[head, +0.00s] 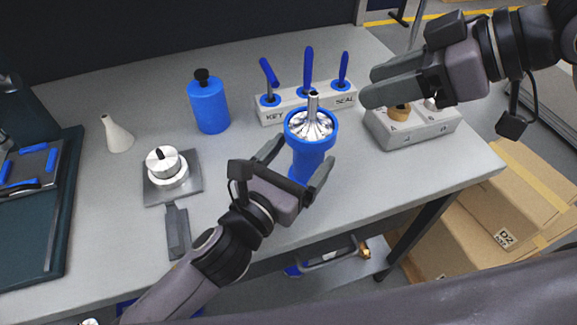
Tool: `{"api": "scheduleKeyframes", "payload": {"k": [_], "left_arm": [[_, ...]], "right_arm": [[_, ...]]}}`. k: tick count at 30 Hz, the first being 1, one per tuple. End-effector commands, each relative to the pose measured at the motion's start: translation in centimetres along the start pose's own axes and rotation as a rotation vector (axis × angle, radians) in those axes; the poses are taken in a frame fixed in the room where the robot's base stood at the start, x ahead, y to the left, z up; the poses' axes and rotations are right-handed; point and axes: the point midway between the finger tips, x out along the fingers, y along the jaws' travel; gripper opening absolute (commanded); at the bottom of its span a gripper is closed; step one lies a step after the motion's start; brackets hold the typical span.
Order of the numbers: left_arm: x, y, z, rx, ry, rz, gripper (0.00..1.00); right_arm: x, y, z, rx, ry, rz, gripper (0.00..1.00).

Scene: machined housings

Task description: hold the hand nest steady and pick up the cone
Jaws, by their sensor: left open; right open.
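The hand nest (307,160) is a blue cup with a wide round rim, standing upright near the table's front edge. The shiny silver cone (312,124) sits in its mouth, its narrow stem pointing up. My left gripper (298,164) is open, with one finger on each side of the nest's body; whether the fingers touch it I cannot tell. My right gripper (368,87) is open and empty, up and to the right of the cone, apart from it, with its fingers pointing left. The nest's lower part is partly hidden by my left gripper.
Behind the nest is a white block (290,112) with blue-handled tools. A grey block (415,132) with fittings stands right, under my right gripper. A blue bottle (208,106), a white cone-shaped piece (117,135) and a plate with a round metal part (167,175) stand left.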

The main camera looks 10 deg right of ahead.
Motion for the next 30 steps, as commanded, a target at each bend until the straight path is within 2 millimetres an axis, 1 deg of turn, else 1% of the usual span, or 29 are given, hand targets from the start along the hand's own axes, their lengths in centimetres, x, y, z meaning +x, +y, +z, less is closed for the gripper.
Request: {"api": "scheduleKeyframes", "payload": {"k": [1, 3, 9, 13, 20, 21, 23, 24, 25, 26, 30], "left_arm": [[0.8, 0.0, 0.1, -0.001, -0.002, 0.0, 0.88], [1.7, 0.0, 0.1, -0.002, -0.002, 0.0, 0.88], [3.3, 0.0, 0.0, -0.002, -0.001, 0.001, 0.88], [3.7, 0.0, 0.1, -0.003, -0.001, 0.0, 0.88], [3.7, 0.0, 0.0, -0.003, -0.001, 0.0, 0.88], [3.7, 0.0, 0.0, -0.003, -0.001, 0.0, 0.75], [3.7, 0.0, 0.0, -0.003, -0.001, 0.0, 0.55], [3.7, 0.0, 0.0, -0.003, -0.001, 0.0, 0.42], [3.7, 0.0, 0.0, -0.003, -0.001, 0.0, 0.33], [3.7, 0.0, 0.0, -0.003, -0.001, 0.0, 0.27], [3.7, 0.0, 0.1, -0.003, -0.001, 0.0, 0.27]], "right_arm": [[0.0, 0.0, 0.0, 0.0, 0.0, 0.0, 0.43], [0.0, 0.0, 0.0, 0.0, 0.0, 0.0, 0.43], [0.0, 0.0, 0.0, 0.0, 0.0, 0.0, 0.43], [0.0, 0.0, 0.0, 0.0, 0.0, 0.0, 0.43], [0.0, 0.0, 0.0, 0.0, 0.0, 0.0, 0.43], [0.0, 0.0, 0.0, 0.0, 0.0, 0.0, 0.43], [0.0, 0.0, 0.0, 0.0, 0.0, 0.0, 0.43], [0.0, 0.0, 0.0, 0.0, 0.0, 0.0, 0.43], [0.0, 0.0, 0.0, 0.0, 0.0, 0.0, 0.43], [0.0, 0.0, 0.0, 0.0, 0.0, 0.0, 0.43], [0.0, 0.0, 0.0, 0.0, 0.0, 0.0, 0.43]]}}
